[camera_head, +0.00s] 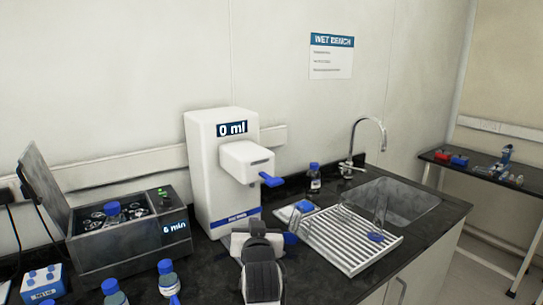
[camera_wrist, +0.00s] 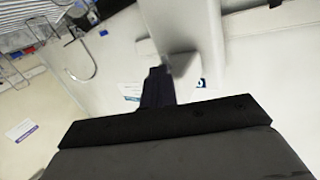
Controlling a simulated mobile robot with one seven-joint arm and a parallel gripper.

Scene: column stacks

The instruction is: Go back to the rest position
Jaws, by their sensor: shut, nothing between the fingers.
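My gripper (camera_head: 257,228) is in front of the white dispenser (camera_head: 207,165) in the head view, above the dark bench. The arm's dark links hide part of the dispenser's base. In the wrist view my gripper (camera_wrist: 157,75) shows as dark fingers held together, with nothing between them. The dispenser also fills the upper middle of the wrist view (camera_wrist: 190,25). Its display reads 0 ml, and a blue lever (camera_head: 271,180) sticks out of its front.
An open-lidded bath (camera_head: 120,250) reading 6 min stands left, with bottles (camera_head: 168,280) in front. A white drying rack (camera_head: 350,248) with glassware, a capped bottle (camera_head: 314,178) and a sink (camera_head: 390,202) with a tap (camera_head: 381,135) lie right.

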